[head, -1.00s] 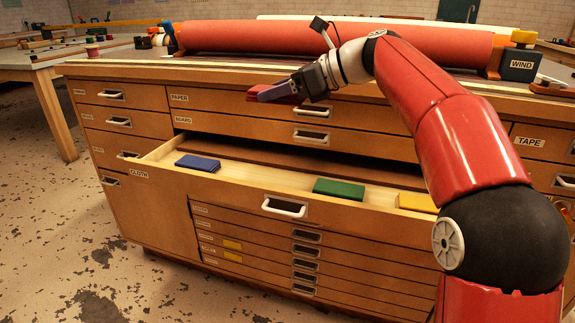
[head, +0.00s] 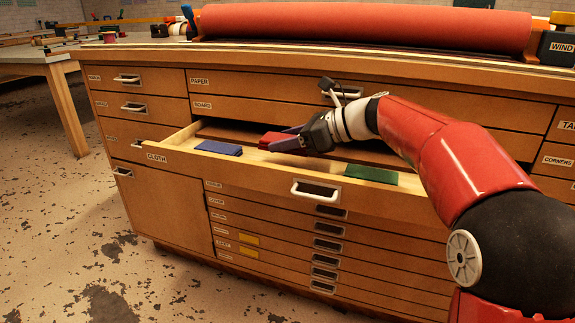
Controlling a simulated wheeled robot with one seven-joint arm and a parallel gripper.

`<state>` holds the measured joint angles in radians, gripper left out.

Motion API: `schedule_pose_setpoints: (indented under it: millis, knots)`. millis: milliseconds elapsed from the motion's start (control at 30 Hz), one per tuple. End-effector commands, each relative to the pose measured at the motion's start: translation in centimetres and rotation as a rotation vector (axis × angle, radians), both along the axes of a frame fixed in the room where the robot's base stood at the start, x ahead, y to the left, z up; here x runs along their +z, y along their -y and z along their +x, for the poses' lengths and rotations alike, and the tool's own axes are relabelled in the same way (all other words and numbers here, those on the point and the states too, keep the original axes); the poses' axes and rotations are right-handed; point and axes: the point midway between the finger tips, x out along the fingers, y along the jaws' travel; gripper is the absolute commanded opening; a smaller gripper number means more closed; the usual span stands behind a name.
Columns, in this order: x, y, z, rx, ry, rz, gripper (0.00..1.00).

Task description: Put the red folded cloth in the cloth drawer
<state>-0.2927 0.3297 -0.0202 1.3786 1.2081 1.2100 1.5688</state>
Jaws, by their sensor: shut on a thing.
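The red folded cloth (head: 277,141) is between the fingers of my gripper (head: 288,143), which is shut on it. The gripper points left, over the open cloth drawer (head: 250,177), which is labelled CLOTH. The cloth shows between the blue cloth (head: 219,147) and the green cloth (head: 371,174), which lie in the drawer. I cannot tell whether the red cloth touches the drawer floor. Part of the cloth is hidden by the gripper fingers.
Shut drawers labelled PAPER (head: 262,82) and BOARD sit above the open drawer. A large red roll (head: 365,27) lies on the cabinet top. My arm covers the right part of the drawer. Free drawer floor shows beside the blue cloth.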

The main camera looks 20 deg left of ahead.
Motion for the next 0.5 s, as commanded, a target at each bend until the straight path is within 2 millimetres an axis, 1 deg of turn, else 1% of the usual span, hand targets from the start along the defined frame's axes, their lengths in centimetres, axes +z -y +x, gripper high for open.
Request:
schedule_pose_setpoints:
  millis: [167,333,400,500]
  knots:
    - [-1.4,0.0,0.0,0.001,-0.001,-0.001,0.28]
    - [-4.1,0.0,0.0,-0.001,-0.002,-0.001,0.28]
    - [-4.6,0.0,0.0,0.0,-0.001,0.0,0.28]
    - [-4.6,0.0,0.0,-0.001,0.001,0.0,0.28]
